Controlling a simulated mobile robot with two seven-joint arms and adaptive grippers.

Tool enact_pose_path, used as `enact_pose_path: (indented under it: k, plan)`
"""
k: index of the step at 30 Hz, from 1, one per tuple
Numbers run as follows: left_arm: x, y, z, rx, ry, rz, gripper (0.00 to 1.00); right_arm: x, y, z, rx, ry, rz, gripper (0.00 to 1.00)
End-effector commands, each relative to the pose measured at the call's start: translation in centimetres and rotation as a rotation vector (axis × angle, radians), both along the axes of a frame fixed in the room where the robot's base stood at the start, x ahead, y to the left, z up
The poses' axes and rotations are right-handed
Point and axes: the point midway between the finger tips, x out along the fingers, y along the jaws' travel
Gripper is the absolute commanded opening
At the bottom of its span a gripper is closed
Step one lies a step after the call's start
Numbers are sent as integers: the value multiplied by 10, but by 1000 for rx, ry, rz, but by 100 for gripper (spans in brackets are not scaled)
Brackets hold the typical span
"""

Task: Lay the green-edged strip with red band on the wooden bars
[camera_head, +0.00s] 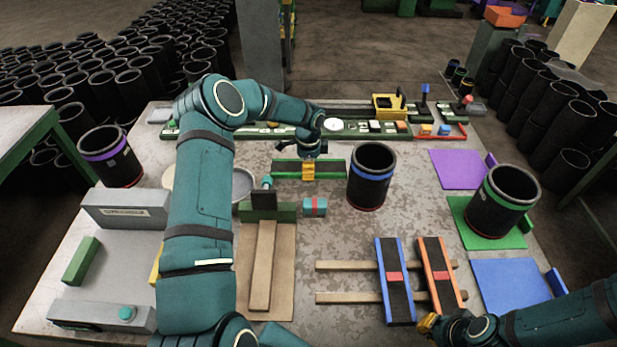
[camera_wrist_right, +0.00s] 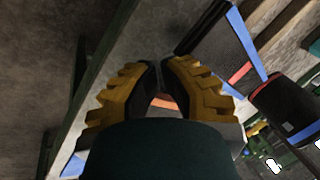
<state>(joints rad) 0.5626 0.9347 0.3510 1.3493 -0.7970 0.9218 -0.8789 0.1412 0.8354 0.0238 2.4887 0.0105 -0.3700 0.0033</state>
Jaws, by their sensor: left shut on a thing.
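The green-edged dark strip (camera_head: 331,168) lies crosswise near the table's middle in the head view. My left gripper (camera_head: 308,171) is shut on its middle, and its yellow fingers cover that part; no red band shows there. I cannot tell if the strip touches the table. The wooden bars (camera_head: 345,298) lie parallel at the front. A blue-edged strip (camera_head: 394,300) and an orange-edged strip (camera_head: 446,292), each with a red band, lie across them. My right gripper (camera_head: 430,325) is by the orange-edged strip's near end; in the wrist view its fingertips (camera_wrist_right: 160,75) are almost together.
A black sleeve with a blue band (camera_head: 371,180) stands right of the green-edged strip. A green-banded sleeve (camera_head: 497,208) stands on a green mat. The bars' left ends are bare.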

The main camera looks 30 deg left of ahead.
Motion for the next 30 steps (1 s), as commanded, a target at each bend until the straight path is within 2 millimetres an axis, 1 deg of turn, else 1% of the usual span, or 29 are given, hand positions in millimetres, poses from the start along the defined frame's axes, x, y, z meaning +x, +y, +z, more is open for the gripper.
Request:
enact_pose_path:
  k: [1, 11, 21, 24, 27, 30]
  plan:
    - [1, 0, 11, 2, -3, -1, 31, 0, 0, 0, 0, 0, 0, 0]
    - [1, 0, 72, 1, -4, -1, 31, 0, 0, 1, 0, 0, 0, 0]
    - [1, 0, 140, 1, -3, 1, 31, 0, 0, 3, 1, 0, 0, 0]
    - [0, 0, 158, 1, -3, 0, 31, 0, 0, 4, 1, 0, 0, 0]
    - [0, 0, 171, 0, -2, 0, 31, 0, 0, 5, 1, 0, 0, 0]
    - [0, 0, 179, 1, -1, 1, 31, 0, 0, 5, 1, 0, 0, 0]
